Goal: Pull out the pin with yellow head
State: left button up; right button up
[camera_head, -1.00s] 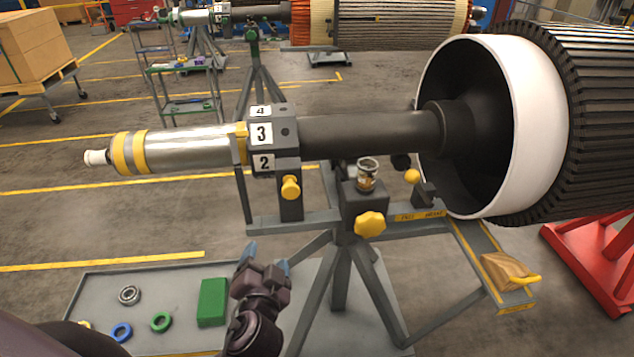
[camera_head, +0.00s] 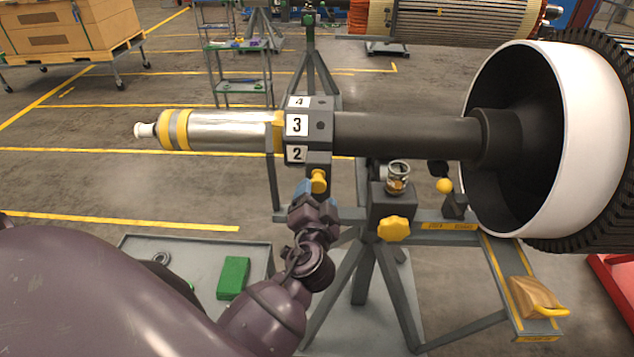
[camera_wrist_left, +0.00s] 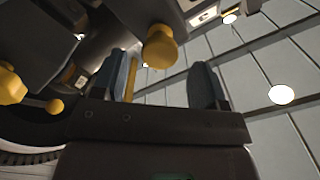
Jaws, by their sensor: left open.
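The pin with yellow head (camera_head: 318,181) sticks out of the dark block just below the numbered collar (camera_head: 297,125) on the shaft. It also shows in the left wrist view (camera_wrist_left: 160,46), large and close. My left gripper (camera_head: 318,197) is open just below the pin's head, its blue fingertips partly hidden. In the wrist view the open fingers (camera_wrist_left: 162,75) are on either side of the head's line, and the head appears just beyond the gap, closer to the left-hand finger. I cannot tell whether they touch it. My right gripper is not in view.
The rotor (camera_head: 590,140) fills the right side. A grey tray (camera_head: 140,240) with a green block (camera_head: 233,278) lies below.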

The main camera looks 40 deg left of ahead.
aim_at(317, 188)
pick_arm(q)
jog(key=shift+x, duration=1.95)
jog(key=c, duration=0.5)
grip_shut()
jog(key=shift+s+d+f, duration=0.15)
jog(key=shift+s+d, duration=0.2)
jog(key=shift+s, duration=0.1)
jog(key=v, duration=0.2)
jog(key=shift+s+d, duration=0.1)
jog(key=shift+s, duration=0.15)
